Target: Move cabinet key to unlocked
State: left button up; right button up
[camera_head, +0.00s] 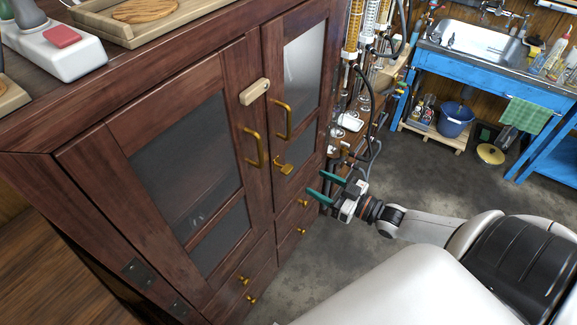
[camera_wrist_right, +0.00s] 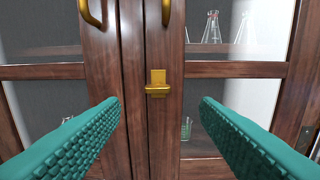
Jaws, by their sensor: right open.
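The brass cabinet key (camera_head: 283,168) sits in its plate on the right door of the dark wooden cabinet (camera_head: 110,150), below the door handles. In the right wrist view the key (camera_wrist_right: 158,89) shows its bow lying level across the plate, centred between the fingers. My right gripper (camera_head: 324,190) is open and empty, its teal fingers pointing at the cabinet front. It is to the right of the key and apart from it. In the wrist view its fingers (camera_wrist_right: 158,130) frame the key from both sides without touching. My left gripper is not in view.
Brass handles (camera_head: 281,119) and (camera_head: 253,147) stand out above the key. A pale latch (camera_head: 254,92) spans the tops of the doors. Drawers with brass knobs (camera_head: 303,202) are below. Glassware (camera_head: 352,60) stands beyond the cabinet. Open floor (camera_head: 420,175) lies to the right.

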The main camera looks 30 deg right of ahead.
aim_at(291, 170)
jog(key=x, duration=1)
jog(key=shift+w+a, duration=0.25)
jog(key=shift+c, duration=0.6)
jog(key=c, duration=0.9)
